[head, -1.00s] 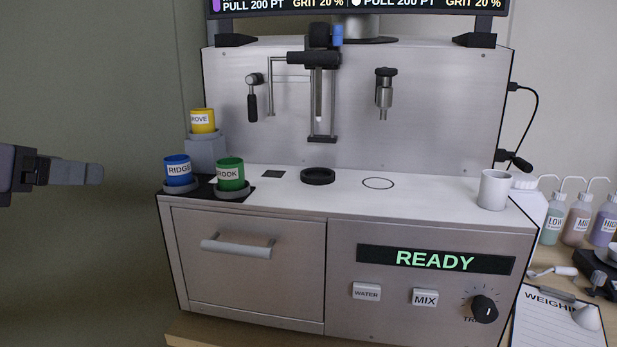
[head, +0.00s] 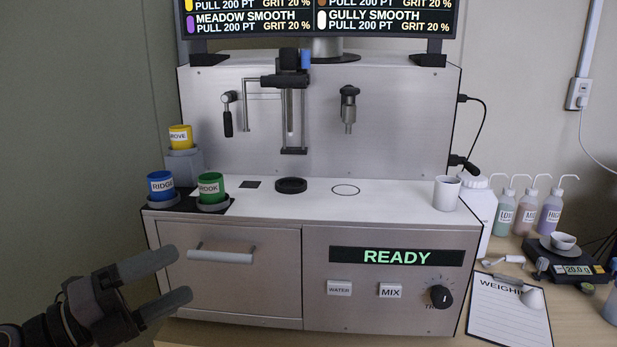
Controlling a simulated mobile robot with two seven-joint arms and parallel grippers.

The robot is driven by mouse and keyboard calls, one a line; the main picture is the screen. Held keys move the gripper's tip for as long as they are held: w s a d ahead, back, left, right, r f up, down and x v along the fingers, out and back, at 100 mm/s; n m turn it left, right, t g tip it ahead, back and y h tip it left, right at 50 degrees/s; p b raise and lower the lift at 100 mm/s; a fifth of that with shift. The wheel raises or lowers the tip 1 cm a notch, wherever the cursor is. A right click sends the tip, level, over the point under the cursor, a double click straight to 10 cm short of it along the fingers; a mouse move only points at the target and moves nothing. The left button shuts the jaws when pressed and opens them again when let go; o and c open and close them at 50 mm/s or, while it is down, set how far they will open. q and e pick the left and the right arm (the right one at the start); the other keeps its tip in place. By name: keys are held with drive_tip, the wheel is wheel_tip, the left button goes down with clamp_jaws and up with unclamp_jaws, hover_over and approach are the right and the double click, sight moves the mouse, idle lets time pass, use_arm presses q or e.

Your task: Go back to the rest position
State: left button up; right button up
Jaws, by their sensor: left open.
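My left gripper (head: 160,284) is at the lower left in the head view, open and empty. Its two fingers point right, in front of the lower left of the soil analyser (head: 190,295), near the drawer's left edge; I cannot tell whether they touch it. The analyser's display (head: 398,257) reads READY. A blue RIDGE cup (head: 160,184) and a green ROOK cup (head: 210,187) stand at the left of its top. A yellow cup (head: 180,138) stands on a raised block behind them. My right gripper is not in view.
A white mug (head: 446,193) stands at the right of the analyser's top. The wall side at the left is clear.

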use_arm(q)
drive_tip(key=s+a+f+n+t+y+p, duration=0.1)
drive_tip(key=s+f+n+t+y+p, duration=0.1)
drive_tip(key=f+n+y, duration=0.55)
drive_tip(key=s+a+f+n+t+y+p, duration=0.1)
drive_tip(key=s+f+n+t+y, duration=0.15)
drive_tip(key=f+n, duration=0.95)
drive_tip(key=s+d+f+n+g+y+p, duration=0.1)
drive_tip(key=s+f+n+g, duration=0.5)
drive_tip(key=s+f, duration=0.6)
drive_tip(key=shift+s+d+f+n+y, duration=0.25)
drive_tip(key=shift+d+n+y, duration=0.2)
drive_tip(key=shift+n+y, duration=0.55)
